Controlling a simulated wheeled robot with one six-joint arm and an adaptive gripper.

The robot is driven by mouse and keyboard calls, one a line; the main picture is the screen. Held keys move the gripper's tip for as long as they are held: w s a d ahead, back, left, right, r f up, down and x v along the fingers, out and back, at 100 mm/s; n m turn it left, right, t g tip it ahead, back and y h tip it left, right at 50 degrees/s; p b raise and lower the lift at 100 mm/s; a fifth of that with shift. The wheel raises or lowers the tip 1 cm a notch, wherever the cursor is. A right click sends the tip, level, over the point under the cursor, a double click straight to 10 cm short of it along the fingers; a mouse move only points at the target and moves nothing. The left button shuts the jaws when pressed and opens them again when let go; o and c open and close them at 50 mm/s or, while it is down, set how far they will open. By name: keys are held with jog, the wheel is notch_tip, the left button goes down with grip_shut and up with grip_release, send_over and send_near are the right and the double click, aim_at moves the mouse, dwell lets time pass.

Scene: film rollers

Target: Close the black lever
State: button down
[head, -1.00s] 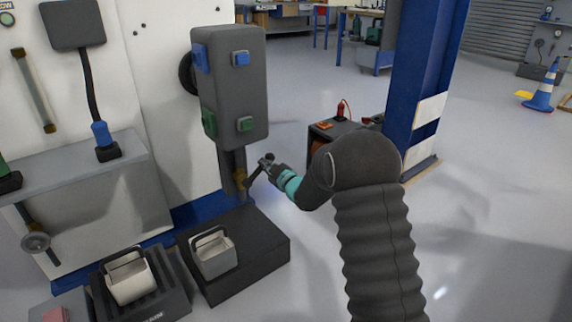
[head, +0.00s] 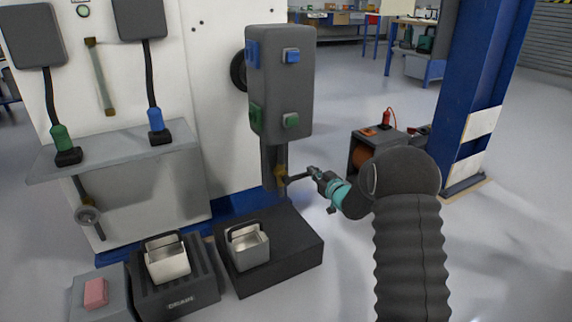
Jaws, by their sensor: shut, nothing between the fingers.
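A grey column-like unit (head: 282,85) with blue and green buttons stands against the white wall. Below it, a pipe carries a brass fitting (head: 281,173). A short dark bar, which looks like the black lever (head: 297,178), sticks out from the fitting to the right, nearly level. My gripper (head: 315,173) is at the bar's right end, with its fingers shut. It is too small to tell whether they touch the bar. My teal wrist and black arm come in from the right.
A black block (head: 290,262) with a metal bucket (head: 248,246) stands below the pipe. A second bucket (head: 167,260) sits on a ribbed stand to its left. A blue pillar (head: 484,90) and an orange-reeled box (head: 363,150) stand right. Floor between is open.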

jog(key=shift+f, duration=0.15)
dwell(0.3)
notch_tip(320, 180, up, 5)
jog(key=p, duration=0.2)
jog(key=v, duration=1)
jog(key=shift+s+d+f, duration=0.15)
jog(key=shift+s+f, duration=0.2)
jog(key=shift+f, duration=0.05)
